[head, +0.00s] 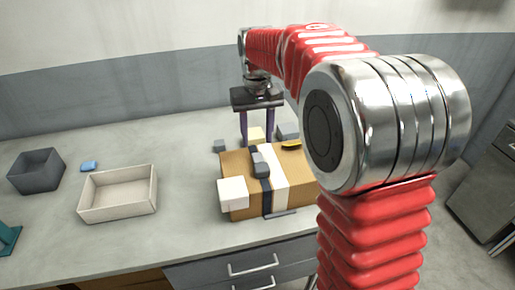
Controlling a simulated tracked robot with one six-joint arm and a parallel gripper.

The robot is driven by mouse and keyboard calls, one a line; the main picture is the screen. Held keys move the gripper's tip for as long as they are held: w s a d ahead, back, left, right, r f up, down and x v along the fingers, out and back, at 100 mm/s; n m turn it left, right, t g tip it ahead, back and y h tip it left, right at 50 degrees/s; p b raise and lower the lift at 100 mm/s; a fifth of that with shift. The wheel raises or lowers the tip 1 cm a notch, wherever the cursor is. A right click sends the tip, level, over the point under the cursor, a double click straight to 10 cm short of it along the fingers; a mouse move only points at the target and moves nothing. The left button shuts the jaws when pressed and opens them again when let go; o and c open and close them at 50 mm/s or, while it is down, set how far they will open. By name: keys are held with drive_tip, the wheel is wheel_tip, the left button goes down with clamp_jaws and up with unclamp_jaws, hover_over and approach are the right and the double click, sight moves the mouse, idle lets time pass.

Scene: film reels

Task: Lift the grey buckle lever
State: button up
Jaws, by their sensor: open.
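The grey buckle lever (260,162) sits on a dark strap (266,193) that runs over the top of a brown cardboard box (243,168). A wide cream band (279,182) crosses the box just right of the strap. My gripper (257,138) is behind the box, pointing down with its two dark purple fingers apart. It is open and holds nothing that I can see. The lever is nearer the camera than the fingers, and the fingertips are partly hidden behind other things.
A white block (233,193) is at the box's front left corner. A pale yellow block (256,134) and small grey blocks (219,146) are behind the box. A cream tray (119,193), blue piece (89,166) and dark grey bin (37,171) stand left. My red arm hides the right side.

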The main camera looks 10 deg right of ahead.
sight(257, 155)
drive_tip(key=shift+f, duration=2.55)
drive_tip(key=shift+c, duration=0.2)
drive_tip(key=c, duration=1)
drive_tip(key=shift+s+r+t, duration=0.1)
drive_tip(key=shift+t, duration=0.2)
drive_tip(key=shift+s+r+t, duration=0.2)
drive_tip(key=shift+s+t, duration=0.2)
drive_tip(key=shift+t, duration=0.7)
drive_tip(key=shift+s+r+t, duration=0.2)
drive_tip(key=shift+s+t, duration=0.2)
drive_tip(key=shift+t, duration=0.7)
drive_tip(key=s+t, duration=0.1)
drive_tip(key=t, duration=0.2)
drive_tip(key=shift+s, duration=0.1)
drive_tip(key=shift+s+t, duration=0.25)
drive_tip(key=shift+t, duration=0.4)
drive_tip(key=shift+s+t, duration=0.2)
drive_tip(key=shift+t, duration=0.45)
